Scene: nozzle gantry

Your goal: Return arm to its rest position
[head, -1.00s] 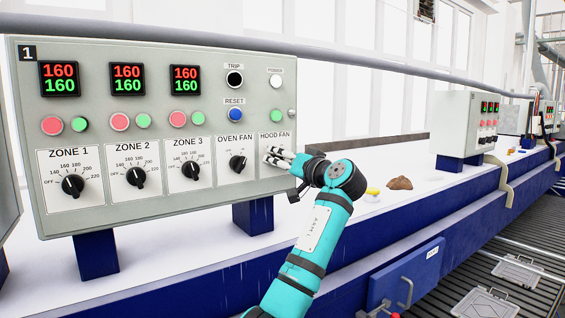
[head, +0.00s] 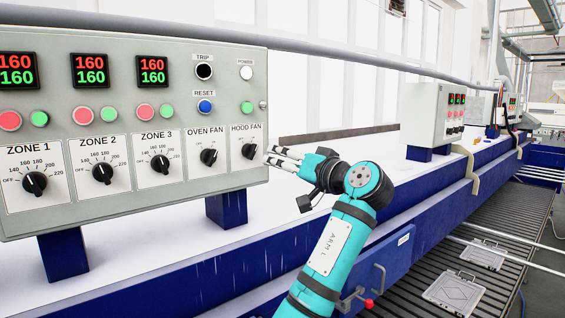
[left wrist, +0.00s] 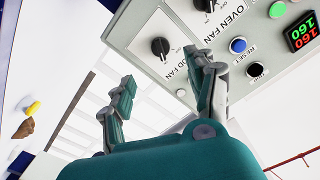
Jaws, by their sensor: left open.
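My left arm (head: 338,240) comes up from the bottom of the head view, teal with dark bands. Its gripper (head: 284,157) points left at the right edge of the control panel (head: 130,215), beside the hood fan knob (head: 249,151). The left wrist view shows the gripper (left wrist: 165,95) with two fingers spread and nothing between them. The hood fan knob (left wrist: 160,46) and oven fan knob (left wrist: 205,4) lie beyond the fingertips there. In the head view the hood fan knob is uncovered and looks apart from the fingers. My right gripper is not in view.
A second panel (head: 425,115) stands farther along the white ledge. A blue box with a handle (head: 385,265) is right of my arm. A yellow item (left wrist: 33,108) and brown lump (left wrist: 23,129) lie at the left in the wrist view.

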